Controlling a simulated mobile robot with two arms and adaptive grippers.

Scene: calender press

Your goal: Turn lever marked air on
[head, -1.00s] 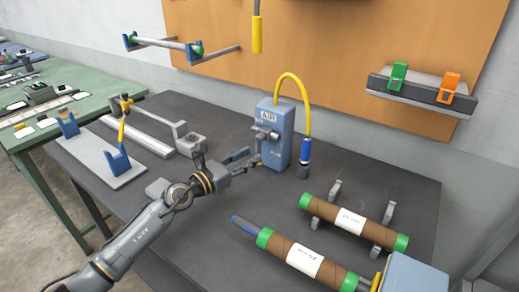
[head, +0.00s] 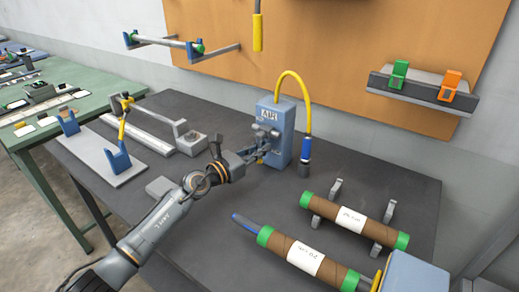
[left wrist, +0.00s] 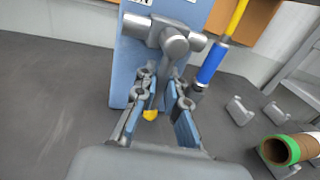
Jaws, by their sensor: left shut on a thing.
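The blue AIR box (head: 284,138) stands upright at the back of the dark table, with its AIR label (head: 267,115) facing me. Its lever has a grey metal hub (left wrist: 172,40) on the front face, and the lever hangs down to a yellow tip (left wrist: 150,115). My left gripper (head: 262,153) is at the front of the box. In the left wrist view its fingers (left wrist: 158,108) are on both sides of the lever, shut on it, with the yellow tip showing between them. The fingers hide part of the lever. My right gripper is not in view.
A yellow hose (head: 304,88) loops from the box top to a blue fitting (head: 306,150) close on its right. Brown rolls with green ends (head: 350,222) lie at front right. A rack with blue supports (head: 116,158) stands left. Dark table (head: 225,262) is bare in front.

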